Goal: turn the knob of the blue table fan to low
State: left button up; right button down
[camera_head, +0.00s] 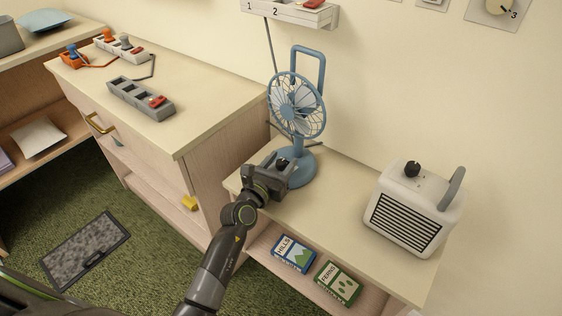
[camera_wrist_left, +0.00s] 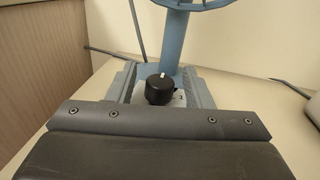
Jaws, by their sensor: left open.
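The blue table fan (camera_head: 297,108) stands upright on the low shelf top, against the wall. In the left wrist view, its blue post (camera_wrist_left: 176,40) rises behind its black knob (camera_wrist_left: 160,90). The knob has a white mark on top, pointing roughly away from me. My left gripper (camera_head: 282,166) is at the fan's base, open. Its fingers (camera_wrist_left: 160,85) stand on either side of the knob, apart from it. The gripper hides part of the base. My right gripper is not in view.
A white heater (camera_head: 404,215) with a black knob stands to the right on the same top (camera_head: 345,168). Power strips (camera_head: 141,99) lie on the cabinet at left. Books (camera_head: 294,253) lie on the shelf below. The top between fan and heater is clear.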

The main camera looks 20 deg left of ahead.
pick_arm(q)
jog(key=shift+w, duration=0.15)
jog(key=c, duration=1)
jog(key=shift+o, duration=0.2)
